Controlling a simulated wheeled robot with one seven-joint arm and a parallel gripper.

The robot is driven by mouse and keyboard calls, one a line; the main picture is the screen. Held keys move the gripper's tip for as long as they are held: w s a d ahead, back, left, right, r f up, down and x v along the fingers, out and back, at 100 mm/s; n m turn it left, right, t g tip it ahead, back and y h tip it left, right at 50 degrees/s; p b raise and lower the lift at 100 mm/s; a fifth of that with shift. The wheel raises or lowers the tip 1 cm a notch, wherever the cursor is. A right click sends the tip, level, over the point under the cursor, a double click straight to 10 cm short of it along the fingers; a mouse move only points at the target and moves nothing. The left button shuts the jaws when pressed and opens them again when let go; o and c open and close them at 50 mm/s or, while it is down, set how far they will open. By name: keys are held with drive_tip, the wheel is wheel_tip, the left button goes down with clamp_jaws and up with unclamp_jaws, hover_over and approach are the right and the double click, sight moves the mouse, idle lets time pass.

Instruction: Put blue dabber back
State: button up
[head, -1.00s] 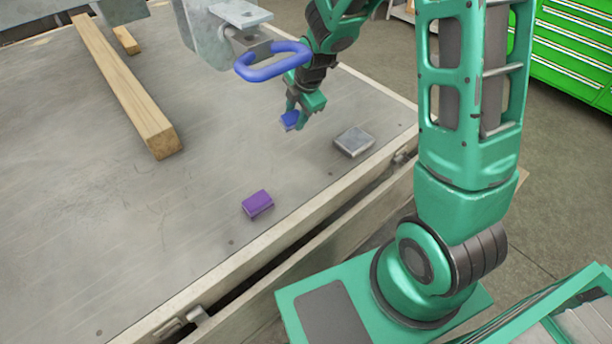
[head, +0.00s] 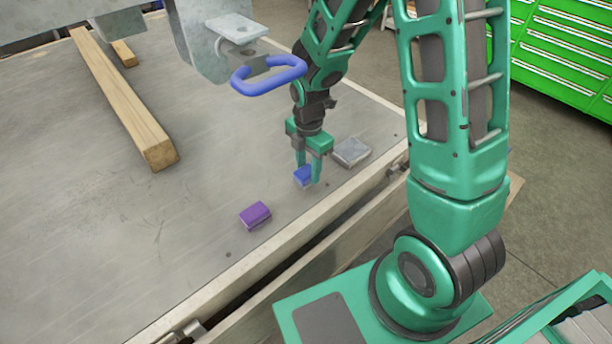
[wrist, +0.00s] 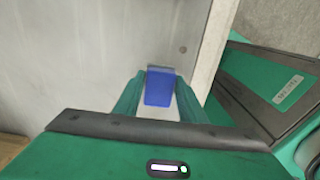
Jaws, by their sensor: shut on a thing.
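The blue dabber (head: 303,176) is a small blue block between the fingers of my gripper (head: 309,178), at or just above the grey table top (head: 200,215). I cannot tell whether it touches the table. In the wrist view the blue dabber (wrist: 159,88) sits between the two green fingers (wrist: 158,98), which are shut on it. My gripper points down, between a purple block (head: 255,215) and a grey block (head: 351,152).
A long wooden beam (head: 120,90) and a short wood piece (head: 124,53) lie at the left and back. A metal bracket with a blue loop handle (head: 268,80) hangs beside my arm. The table's front edge (head: 290,240) runs close by. Green drawers (head: 560,50) stand at the back right.

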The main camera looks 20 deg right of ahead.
sight(308, 169)
drive_tip(key=shift+f, duration=1.5)
drive_tip(key=o, duration=1)
drive_tip(key=shift+c, duration=0.2)
drive_tip(key=shift+r, duration=0.1)
wheel_tip(308, 169, up, 12)
drive_tip(key=shift+f, duration=0.1)
drive_tip(key=s+d+r+m, duration=0.5)
drive_tip(key=s+d+m, duration=0.3)
drive_tip(key=s+m, duration=0.4)
drive_tip(key=s+d+r+m, duration=0.6)
drive_tip(key=s+m, duration=0.5)
drive_tip(key=m, duration=0.5)
drive_tip(key=shift+s+d, duration=0.35)
drive_tip(key=shift+d, duration=0.7)
